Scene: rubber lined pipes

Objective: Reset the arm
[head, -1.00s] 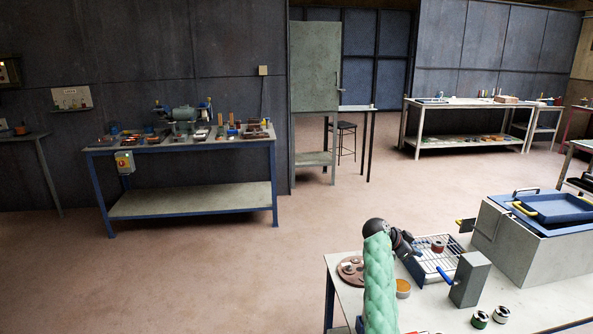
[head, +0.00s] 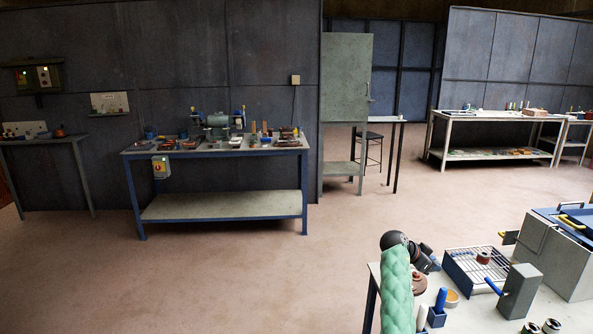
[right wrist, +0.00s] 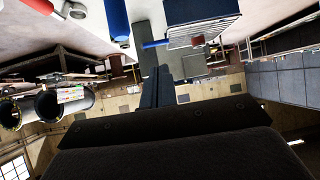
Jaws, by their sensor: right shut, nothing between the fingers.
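My right arm rises in its green padded sleeve at the bottom of the head view. My right gripper (head: 427,258), dark and small there, is above the near workbench (head: 470,317). In the right wrist view its dark fingers (right wrist: 164,82) are together, with nothing between them. The bench holds a wire-topped tray (head: 463,268) with a reddish spool (head: 484,257), and a grey block (head: 520,291) with a blue handle. The gripper is left of both and appears apart from them. My left gripper is not in view.
A blue-framed bench (head: 222,205) with tools stands at the left wall, and a grey cabinet (head: 347,95) beside it. A big grey box (head: 560,262) sits on the near bench's right. The floor (head: 250,280) between the benches is open.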

